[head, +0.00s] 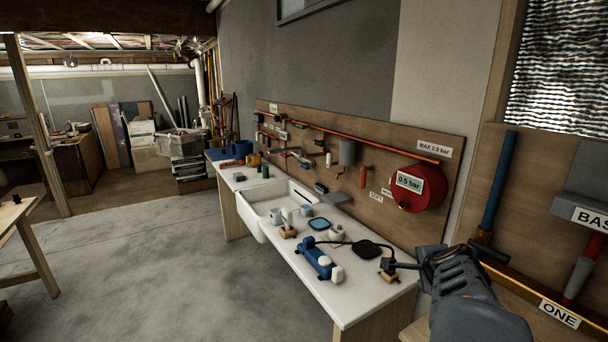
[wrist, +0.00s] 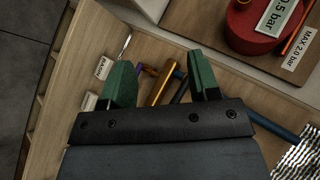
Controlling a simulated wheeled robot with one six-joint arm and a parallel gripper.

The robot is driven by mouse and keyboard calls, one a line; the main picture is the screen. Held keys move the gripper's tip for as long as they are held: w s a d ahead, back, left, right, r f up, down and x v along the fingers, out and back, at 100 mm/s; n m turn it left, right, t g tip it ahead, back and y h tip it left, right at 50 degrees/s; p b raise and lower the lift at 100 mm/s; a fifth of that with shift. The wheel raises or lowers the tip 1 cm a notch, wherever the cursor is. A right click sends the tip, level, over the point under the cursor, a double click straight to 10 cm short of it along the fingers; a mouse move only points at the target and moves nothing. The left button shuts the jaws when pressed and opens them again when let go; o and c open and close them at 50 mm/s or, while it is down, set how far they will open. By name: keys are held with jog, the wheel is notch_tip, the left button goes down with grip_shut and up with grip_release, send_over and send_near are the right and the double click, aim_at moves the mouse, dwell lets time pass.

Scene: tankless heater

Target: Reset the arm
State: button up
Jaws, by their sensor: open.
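My arm (head: 475,300) reaches in from the lower right of the head view, in front of the right end of the bench and the wooden panel. In the wrist view my gripper (wrist: 160,72) shows two green fingers spread apart, with nothing held between them. Past the fingers, a brass-coloured bar (wrist: 161,84) and blue and purple parts show below, near a wooden surface (wrist: 75,62). I cannot tell the exact distance from the fingers to these parts.
A white bench (head: 350,297) with a sink (head: 250,226) holds a blue device (head: 315,258) and small items. A red tank (head: 418,188) hangs on the pegboard behind. A blue-handled tool (head: 493,180) stands at right. The concrete floor (head: 170,270) at left is clear.

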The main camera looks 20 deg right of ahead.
jog(key=s+a+f+n+g+y, duration=0.2)
jog(key=a+n, duration=0.9)
jog(key=a, duration=0.3)
jog(key=s+a+f+n+g+y, duration=0.2)
jog(key=a+f+n+y, duration=0.1)
jog(key=a+n, duration=0.8)
jog(key=a, duration=0.4)
jog(key=shift+f, duration=0.2)
